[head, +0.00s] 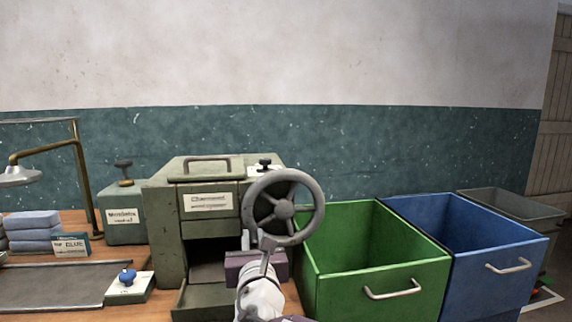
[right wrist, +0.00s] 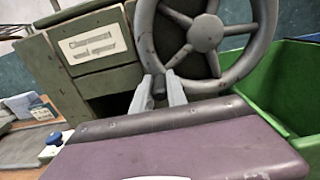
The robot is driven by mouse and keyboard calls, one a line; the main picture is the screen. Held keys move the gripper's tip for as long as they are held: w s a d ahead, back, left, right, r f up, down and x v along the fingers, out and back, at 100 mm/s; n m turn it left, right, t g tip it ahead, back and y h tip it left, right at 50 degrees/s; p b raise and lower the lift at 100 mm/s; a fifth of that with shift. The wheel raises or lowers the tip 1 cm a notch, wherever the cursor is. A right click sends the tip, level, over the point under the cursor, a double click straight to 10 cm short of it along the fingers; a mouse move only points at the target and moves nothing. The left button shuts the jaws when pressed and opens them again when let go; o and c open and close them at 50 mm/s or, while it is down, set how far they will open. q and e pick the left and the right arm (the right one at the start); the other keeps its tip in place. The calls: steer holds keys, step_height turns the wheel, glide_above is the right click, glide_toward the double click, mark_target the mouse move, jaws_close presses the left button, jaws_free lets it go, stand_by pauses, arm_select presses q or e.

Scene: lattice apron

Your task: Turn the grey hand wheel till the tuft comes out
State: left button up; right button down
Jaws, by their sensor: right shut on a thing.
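The grey hand wheel (head: 283,207) is a spoked wheel on the right side of a green metal machine (head: 170,228). In the right wrist view the wheel (right wrist: 206,33) fills the upper middle. My right gripper (head: 261,239) is at the wheel's lower left. In the right wrist view its fingers (right wrist: 162,90) are shut on a short grey part at the wheel's lower rim. The machine's front has a dark opening (head: 207,250) above a tray (head: 200,297). No tuft shows; my right arm partly covers the tray. My left gripper is not in view.
A green bin (head: 375,260) stands close right of the wheel, with a blue bin (head: 480,245) beside it and a grey bin (head: 515,207) behind. Left are a small box with a blue knob (head: 128,279), folded blue cloths (head: 33,232) and a lamp (head: 20,174).

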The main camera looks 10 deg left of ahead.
mark_target(247, 219)
steer(key=shift+s+a+r+p, duration=0.1)
steer(key=shift+a+r+p, duration=0.1)
steer(key=shift+r+p, duration=0.4)
steer(key=shift+s+a+r+p, duration=0.1)
steer(key=shift+a+r+p, duration=0.15)
steer(key=shift+r+p, duration=0.4)
steer(key=shift+a+r+p, duration=0.2)
steer(key=shift+r+p, duration=0.35)
steer(key=shift+r, duration=0.05)
steer(key=shift+f, duration=0.2)
